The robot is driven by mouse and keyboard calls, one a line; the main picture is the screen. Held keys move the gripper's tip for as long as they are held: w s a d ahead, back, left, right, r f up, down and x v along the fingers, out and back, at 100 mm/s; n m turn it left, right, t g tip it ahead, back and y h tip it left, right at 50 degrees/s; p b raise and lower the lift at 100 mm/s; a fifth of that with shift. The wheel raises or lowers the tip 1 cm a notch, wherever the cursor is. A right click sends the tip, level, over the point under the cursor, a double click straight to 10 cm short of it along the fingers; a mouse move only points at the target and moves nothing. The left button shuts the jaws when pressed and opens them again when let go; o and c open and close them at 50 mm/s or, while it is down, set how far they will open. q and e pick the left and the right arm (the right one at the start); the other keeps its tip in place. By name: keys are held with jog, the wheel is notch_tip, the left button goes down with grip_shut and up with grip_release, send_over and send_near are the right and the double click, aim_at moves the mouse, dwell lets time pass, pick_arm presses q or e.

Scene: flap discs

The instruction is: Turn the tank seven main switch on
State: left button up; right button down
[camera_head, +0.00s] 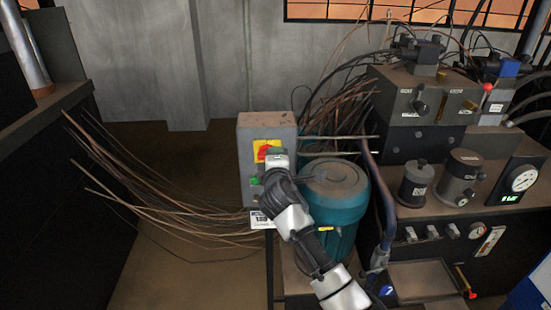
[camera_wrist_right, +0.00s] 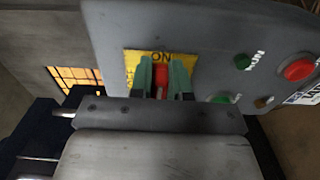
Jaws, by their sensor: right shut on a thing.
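The main switch (camera_head: 265,148) is a red handle on a yellow plate on the front of a grey upright box (camera_head: 248,128). In the right wrist view the red handle (camera_wrist_right: 161,80) stands between my right fingertips, just below the word ON on the yellow plate (camera_wrist_right: 133,62). My right gripper (camera_head: 277,160) is shut on this handle; its green-grey fingers (camera_wrist_right: 162,76) hide part of it and of the plate. The handle's exact angle is hard to tell. My left gripper is in neither view.
Green buttons (camera_wrist_right: 242,62) and a red button (camera_wrist_right: 298,68) sit on the same box. A teal motor (camera_head: 340,205) stands right beside it. Loose cables (camera_head: 165,200) spread to the left. A dark machine with gauges (camera_head: 523,178) fills the right.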

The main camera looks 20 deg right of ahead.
jog(key=shift+f, duration=0.1)
dwell(0.3)
jog(key=c, duration=1.1)
grip_release()
jog(key=shift+s, duration=0.1)
jog(key=v, duration=1)
jog(key=shift+s+a+b, duration=0.1)
jog(key=shift+s+b, duration=0.25)
jog(key=shift+b, duration=0.05)
